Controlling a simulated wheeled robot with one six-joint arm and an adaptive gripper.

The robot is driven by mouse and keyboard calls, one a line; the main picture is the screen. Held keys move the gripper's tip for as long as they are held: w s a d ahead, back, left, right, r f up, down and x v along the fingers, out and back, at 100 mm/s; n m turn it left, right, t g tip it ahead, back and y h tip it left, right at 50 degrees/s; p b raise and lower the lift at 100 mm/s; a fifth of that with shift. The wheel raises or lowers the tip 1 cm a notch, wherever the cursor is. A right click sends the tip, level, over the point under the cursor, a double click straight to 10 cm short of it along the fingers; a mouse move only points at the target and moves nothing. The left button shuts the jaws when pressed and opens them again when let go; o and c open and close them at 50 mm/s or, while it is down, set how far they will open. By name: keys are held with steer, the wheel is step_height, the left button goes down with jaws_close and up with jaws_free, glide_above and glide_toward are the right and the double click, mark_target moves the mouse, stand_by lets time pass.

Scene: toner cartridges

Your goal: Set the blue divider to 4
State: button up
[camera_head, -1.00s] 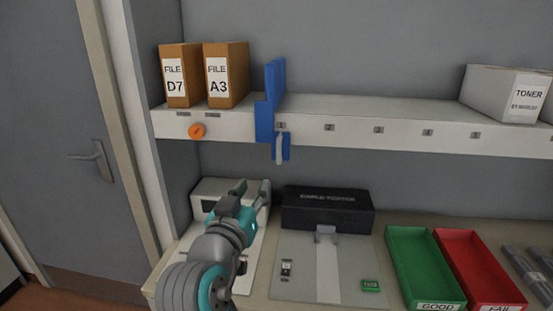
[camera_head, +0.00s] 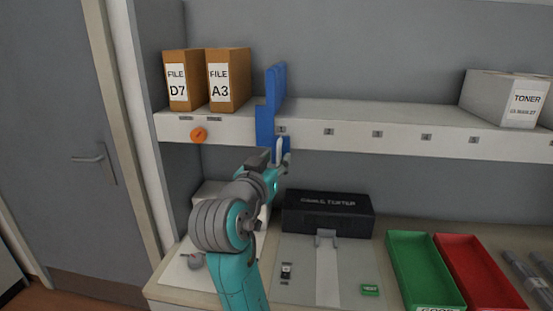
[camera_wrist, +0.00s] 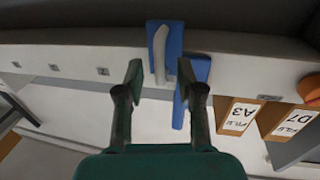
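The blue divider (camera_head: 266,115) stands upright on the white shelf, just left of the first number plate on the shelf's front edge (camera_head: 281,129). A pale grey handle (camera_head: 280,149) hangs at its front. In the wrist view, the blue divider (camera_wrist: 172,40) and its handle (camera_wrist: 158,55) appear upside down. My gripper (camera_head: 276,160) is raised in front of the handle, just below the shelf edge. In the wrist view, my gripper (camera_wrist: 160,76) is open, with one finger to each side of the handle. I cannot tell whether a finger touches it. The plate marked 4 (camera_head: 426,137) is farther right.
File boxes D7 (camera_head: 177,85) and A3 (camera_head: 218,84) stand left of the divider. An orange knob (camera_head: 198,135) is on the shelf front. The shelf (camera_head: 370,115) is clear rightward up to the toner box (camera_head: 490,94). A black cable tester (camera_head: 328,213) sits below.

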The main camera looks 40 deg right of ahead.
steer(key=shift+x, duration=0.8)
jaws_close()
steer(key=shift+s, duration=0.1)
